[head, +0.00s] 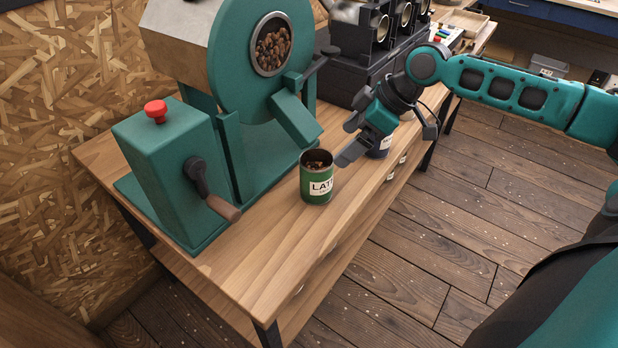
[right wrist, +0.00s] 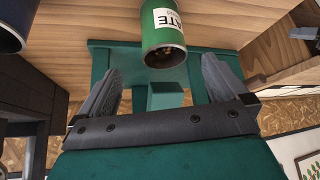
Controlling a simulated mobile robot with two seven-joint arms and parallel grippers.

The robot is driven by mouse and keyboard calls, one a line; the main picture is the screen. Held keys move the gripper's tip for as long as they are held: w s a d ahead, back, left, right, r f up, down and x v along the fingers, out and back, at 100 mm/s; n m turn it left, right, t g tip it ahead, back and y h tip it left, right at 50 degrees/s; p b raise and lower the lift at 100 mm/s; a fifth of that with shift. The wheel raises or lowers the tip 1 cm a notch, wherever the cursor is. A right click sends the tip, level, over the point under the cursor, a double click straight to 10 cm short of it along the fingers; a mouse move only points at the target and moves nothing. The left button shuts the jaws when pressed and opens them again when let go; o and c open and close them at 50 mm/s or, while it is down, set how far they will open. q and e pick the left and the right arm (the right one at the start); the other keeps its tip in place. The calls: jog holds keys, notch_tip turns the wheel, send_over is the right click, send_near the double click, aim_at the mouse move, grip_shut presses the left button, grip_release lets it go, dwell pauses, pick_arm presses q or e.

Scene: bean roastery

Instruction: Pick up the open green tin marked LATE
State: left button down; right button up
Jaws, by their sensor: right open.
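The open green tin (head: 318,188) stands upright on the wooden bench, under the roaster's chute. Its white label reads LATE, partly cut off at the edge, and brown beans show inside. The tin also shows in the right wrist view (right wrist: 162,35), just beyond the fingertips and roughly between their lines. My right gripper (head: 350,138) is open and empty, just behind and to the right of the tin, with its lower finger near the rim. In the right wrist view both fingers (right wrist: 160,72) are spread apart with nothing between them. My left gripper is out of view.
A green roaster (head: 240,75) with a crank box (head: 165,165) stands left of and behind the tin. Dark machines (head: 355,70) stand farther back. The bench top in front of the tin is clear.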

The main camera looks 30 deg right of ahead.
aim_at(316, 177)
jog(key=shift+s+x, duration=0.15)
jog(key=shift+x, duration=2.6)
jog(key=shift+s+x, duration=0.15)
jog(key=shift+x, duration=2.6)
jog(key=shift+f, duration=0.1)
jog(key=c, duration=1.2)
